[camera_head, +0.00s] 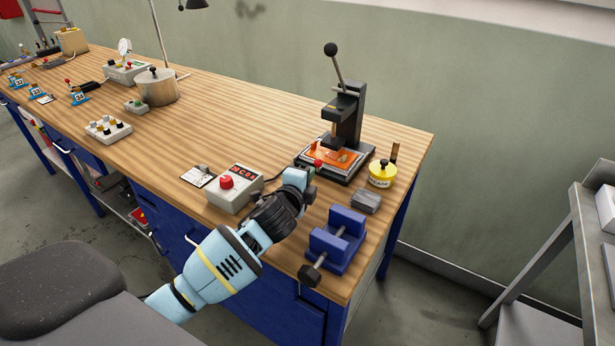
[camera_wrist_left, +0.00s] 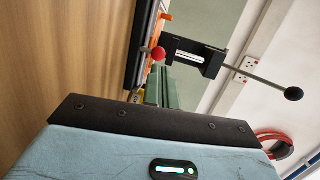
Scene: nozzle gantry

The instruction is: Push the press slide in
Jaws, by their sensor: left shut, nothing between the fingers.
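The black lever press (camera_head: 347,115) stands near the bench's right end, its lever with a black ball pointing up. Its orange press slide (camera_head: 346,157) lies in the base, with a red knob (camera_head: 318,163) on the near side. In the left wrist view the slide (camera_wrist_left: 167,17) shows as a strip of orange and the red knob (camera_wrist_left: 158,53) stands out in front of the press. My left gripper (camera_head: 307,179) is shut and empty, just in front of the knob. Contact with the knob cannot be made out. My right gripper is out of view.
A control box (camera_head: 235,188) with a red button is left of my gripper. A blue vise (camera_head: 338,240) and a grey block (camera_head: 366,200) are to the right. A yellow tin (camera_head: 382,173) stands beside the press. The wooden bench (camera_head: 260,125) is clear behind the control box.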

